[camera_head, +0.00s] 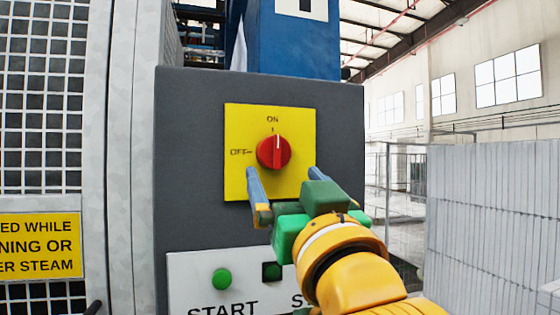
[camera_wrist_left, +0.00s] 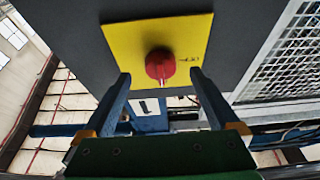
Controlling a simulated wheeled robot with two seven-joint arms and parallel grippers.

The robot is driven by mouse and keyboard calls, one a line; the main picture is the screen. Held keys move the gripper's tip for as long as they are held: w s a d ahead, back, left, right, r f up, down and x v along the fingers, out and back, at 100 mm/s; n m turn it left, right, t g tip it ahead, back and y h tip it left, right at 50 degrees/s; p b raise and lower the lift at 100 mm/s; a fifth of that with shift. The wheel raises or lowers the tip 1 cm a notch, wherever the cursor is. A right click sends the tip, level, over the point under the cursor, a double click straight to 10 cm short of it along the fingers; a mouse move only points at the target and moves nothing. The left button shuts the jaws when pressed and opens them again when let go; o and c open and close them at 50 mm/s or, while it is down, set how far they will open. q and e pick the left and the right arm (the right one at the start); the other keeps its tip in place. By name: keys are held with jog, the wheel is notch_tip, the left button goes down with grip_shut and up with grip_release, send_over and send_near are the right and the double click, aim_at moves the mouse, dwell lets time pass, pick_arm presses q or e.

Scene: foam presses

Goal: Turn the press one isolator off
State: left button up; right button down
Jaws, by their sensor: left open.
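The isolator is a red rotary knob (camera_head: 273,152) on a yellow plate (camera_head: 240,120), fixed to a dark grey cabinet. Its white pointer stands upright at the ON mark; OFF is marked at the plate's left. My left gripper (camera_head: 281,173) is open in front of the plate, its two blue fingers spread below and to either side of the knob. In the left wrist view the red knob (camera_wrist_left: 160,64) shows between and beyond the open fingers, with nothing held. I cannot tell whether a finger touches the plate. My right gripper is not in view.
Below is a white panel (camera_head: 190,262) with a green START button (camera_head: 221,279) and a dark button (camera_head: 271,271), its label partly hidden by my arm. A mesh guard (camera_head: 40,120) with a yellow warning sign (camera_head: 38,246) stands left. Pale stacked panels (camera_head: 490,210) stand right.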

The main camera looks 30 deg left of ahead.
aim_at(278, 154)
pick_arm(q)
jog(key=r+p, duration=0.1)
jog(key=w+a+r+p, duration=0.1)
jog(key=p, duration=0.1)
jog(key=r+p, duration=0.1)
jog(key=shift+w+a+r, duration=0.2)
jog(key=shift+a+r, duration=0.1)
jog(key=shift+r, duration=0.1)
jog(key=shift+w+a+p, duration=0.2)
jog(key=shift+a+p, duration=0.1)
jog(key=shift+p, duration=0.15)
jog(key=shift+w+a+f, duration=0.35)
jog(key=shift+w+a, duration=0.3)
jog(key=shift+a, duration=0.15)
jog(key=shift+s+d+r, duration=0.1)
jog(key=shift+d, duration=0.15)
jog(key=c, duration=1.4)
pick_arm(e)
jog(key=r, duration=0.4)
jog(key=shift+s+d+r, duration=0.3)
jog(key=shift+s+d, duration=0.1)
